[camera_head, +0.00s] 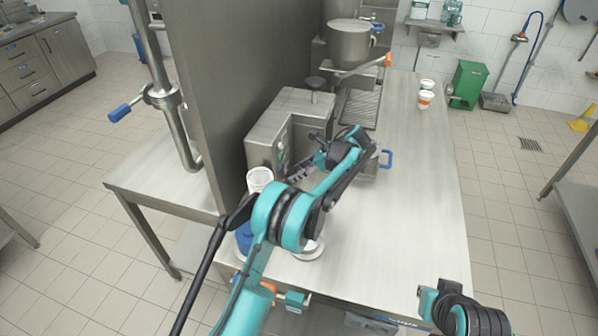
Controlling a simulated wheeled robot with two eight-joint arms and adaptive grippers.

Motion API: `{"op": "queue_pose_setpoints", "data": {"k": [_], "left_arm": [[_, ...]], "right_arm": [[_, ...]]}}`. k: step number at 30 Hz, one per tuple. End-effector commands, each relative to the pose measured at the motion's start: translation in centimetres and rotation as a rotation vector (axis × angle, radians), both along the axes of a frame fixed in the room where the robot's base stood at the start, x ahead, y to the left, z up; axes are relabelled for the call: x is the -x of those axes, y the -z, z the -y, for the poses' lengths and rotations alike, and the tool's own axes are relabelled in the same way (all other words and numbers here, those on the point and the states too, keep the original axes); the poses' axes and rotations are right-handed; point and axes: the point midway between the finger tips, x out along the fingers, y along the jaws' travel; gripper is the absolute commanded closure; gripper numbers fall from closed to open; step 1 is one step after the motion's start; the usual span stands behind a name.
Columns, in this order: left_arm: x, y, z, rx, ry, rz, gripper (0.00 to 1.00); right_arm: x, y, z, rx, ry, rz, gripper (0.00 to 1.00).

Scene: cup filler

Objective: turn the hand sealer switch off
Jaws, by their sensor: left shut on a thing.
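The hand sealer (290,118) is a grey metal box on the steel table, beside a tall metal panel. Small controls (282,152) show on its front face; the switch's position is too small to read. My left arm reaches over the table from the bottom. My left gripper (302,174) is at the sealer's front, close to the controls. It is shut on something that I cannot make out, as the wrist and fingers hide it. Only part of my right arm shows at the bottom right; its gripper does not show.
The steel table (420,210) is clear on its right side. A metal filler (350,42) stands behind the sealer. A white cup (260,176) shows near my left arm. A valve pipe (163,97) stands left of the panel.

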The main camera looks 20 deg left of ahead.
Motion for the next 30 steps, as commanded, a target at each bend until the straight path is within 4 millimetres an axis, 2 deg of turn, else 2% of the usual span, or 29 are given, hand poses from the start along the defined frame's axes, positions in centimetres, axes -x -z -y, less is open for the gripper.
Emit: {"op": "queue_pose_setpoints", "data": {"k": [9,10,12,23,30], "left_arm": [[0.1,0.0,0.0,0.002,-0.001,0.028,0.88],[0.1,0.0,0.0,0.002,-0.001,0.028,0.51],[0.1,0.0,0.0,0.002,0.0,0.027,0.38],[0.1,-0.3,0.4,0.002,0.001,0.025,0.38],[0.2,-3.3,3.4,0.002,0.003,0.025,0.38]], "right_arm": [[0.0,0.0,0.0,0.0,0.0,0.0,1.0],[0.0,0.0,0.0,0.0,0.0,0.0,1.0],[0.0,0.0,0.0,0.0,0.0,0.0,1.0],[0.0,0.0,0.0,0.0,0.0,0.0,1.0],[0.0,0.0,0.0,0.0,0.0,0.0,1.0]]}}
